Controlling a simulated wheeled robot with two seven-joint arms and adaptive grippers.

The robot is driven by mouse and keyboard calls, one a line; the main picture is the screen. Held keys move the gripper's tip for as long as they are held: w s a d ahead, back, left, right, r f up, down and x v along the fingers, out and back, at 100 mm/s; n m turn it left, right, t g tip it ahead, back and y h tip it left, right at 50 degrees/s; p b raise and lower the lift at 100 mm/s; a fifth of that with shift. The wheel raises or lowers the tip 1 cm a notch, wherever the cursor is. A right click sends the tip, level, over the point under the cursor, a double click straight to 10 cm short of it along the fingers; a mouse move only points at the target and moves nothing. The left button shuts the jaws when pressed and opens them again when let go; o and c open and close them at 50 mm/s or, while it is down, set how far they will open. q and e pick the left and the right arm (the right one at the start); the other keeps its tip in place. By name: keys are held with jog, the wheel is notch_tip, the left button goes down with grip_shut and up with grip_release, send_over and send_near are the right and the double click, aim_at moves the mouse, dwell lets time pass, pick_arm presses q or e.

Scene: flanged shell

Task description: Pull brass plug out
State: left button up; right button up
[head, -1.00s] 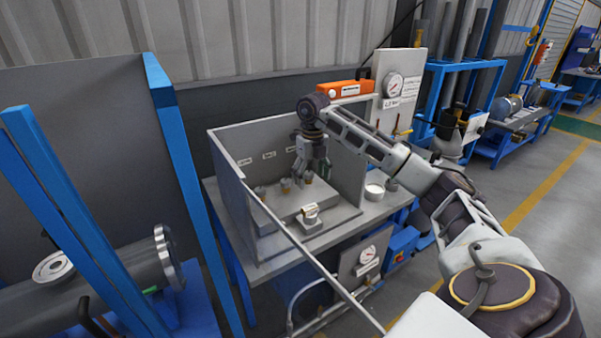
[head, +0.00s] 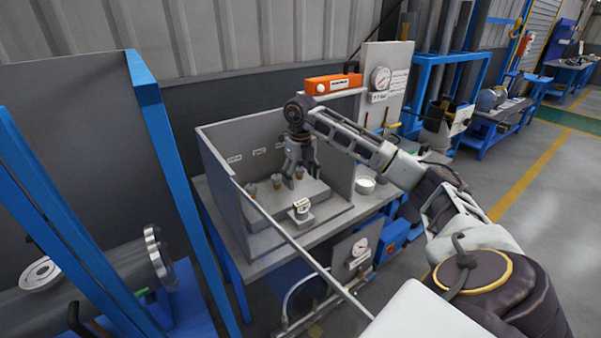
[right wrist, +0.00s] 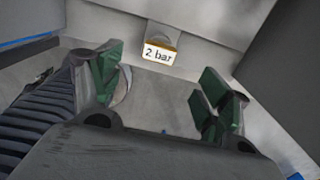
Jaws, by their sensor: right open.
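Several brass plugs stand in a row on a grey raised block (head: 318,196) inside an open-topped grey enclosure (head: 226,176). In the head view one plug (head: 251,190) is at the left, one (head: 277,181) is in the middle, and one (head: 299,173) is at the right by my fingers. My right gripper (head: 299,178) points down over the right end of the row; in the right wrist view its green-padded fingers (right wrist: 163,92) are spread wide. No plug shows clearly between them there. My left gripper is out of view.
A small piece with a pale label (head: 301,209) stands in front of the plugs; a "2 bar" tag (right wrist: 159,55) shows in the right wrist view. The enclosure walls close in around my gripper. A white round dish (head: 365,185) and a gauge panel (head: 383,84) stand to the right.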

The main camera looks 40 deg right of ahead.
aim_at(301, 201)
notch_tip(301, 201, down, 9)
jog(key=shift+f+p, duration=0.1)
jog(key=shift+p, duration=0.2)
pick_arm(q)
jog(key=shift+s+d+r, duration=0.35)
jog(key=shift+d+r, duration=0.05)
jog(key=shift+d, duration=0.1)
pick_arm(e)
jog(key=shift+f, duration=1.15)
jog(key=c, duration=1.2)
jog(key=shift+o, duration=0.2)
jog(key=shift+r, duration=0.1)
pick_arm(q)
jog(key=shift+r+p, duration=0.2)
jog(key=shift+p, duration=0.1)
pick_arm(e)
jog(key=shift+r, duration=0.2)
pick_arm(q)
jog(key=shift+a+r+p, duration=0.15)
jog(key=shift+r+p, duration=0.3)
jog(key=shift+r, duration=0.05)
pick_arm(e)
jog(key=shift+r, duration=0.8)
